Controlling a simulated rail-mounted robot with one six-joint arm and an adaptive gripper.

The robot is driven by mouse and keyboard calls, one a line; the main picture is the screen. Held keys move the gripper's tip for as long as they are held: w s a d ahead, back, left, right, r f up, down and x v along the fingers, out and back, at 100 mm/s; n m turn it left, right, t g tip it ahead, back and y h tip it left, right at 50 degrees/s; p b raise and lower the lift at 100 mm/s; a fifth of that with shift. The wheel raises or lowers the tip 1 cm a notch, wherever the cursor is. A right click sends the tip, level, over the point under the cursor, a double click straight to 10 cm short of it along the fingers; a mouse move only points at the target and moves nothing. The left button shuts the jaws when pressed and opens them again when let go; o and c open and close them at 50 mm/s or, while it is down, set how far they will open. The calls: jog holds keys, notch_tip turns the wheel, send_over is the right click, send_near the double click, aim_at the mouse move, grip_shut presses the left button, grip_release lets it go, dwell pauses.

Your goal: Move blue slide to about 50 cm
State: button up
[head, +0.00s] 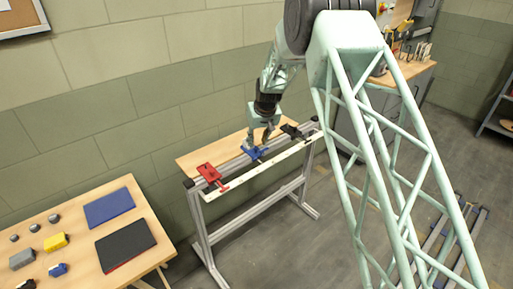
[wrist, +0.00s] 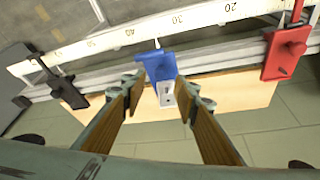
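The blue slide (head: 253,152) sits on a rail stand between a red slide (head: 210,173) and a black slide (head: 293,131). In the wrist view the blue slide (wrist: 157,66) has its pointer at the scale (wrist: 108,40), about midway between the 30 and 40 marks. The 50 mark lies to the left, toward the black slide (wrist: 75,92). My gripper (head: 265,139) is at the blue slide. In the wrist view my gripper (wrist: 162,92) is open, its fingers on either side of the slide's pale block (wrist: 167,93), with gaps visible on both sides.
The red slide (wrist: 286,50) is near the right end of the rail in the wrist view. The rail is clear between the blue slide and both neighbours. A wooden table (head: 75,233) with blue and black mats and small parts stands at the left in the head view.

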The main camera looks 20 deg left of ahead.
aim_at(256, 148)
jog(key=shift+x, duration=2.6)
jog(key=shift+c, duration=0.5)
grip_shut()
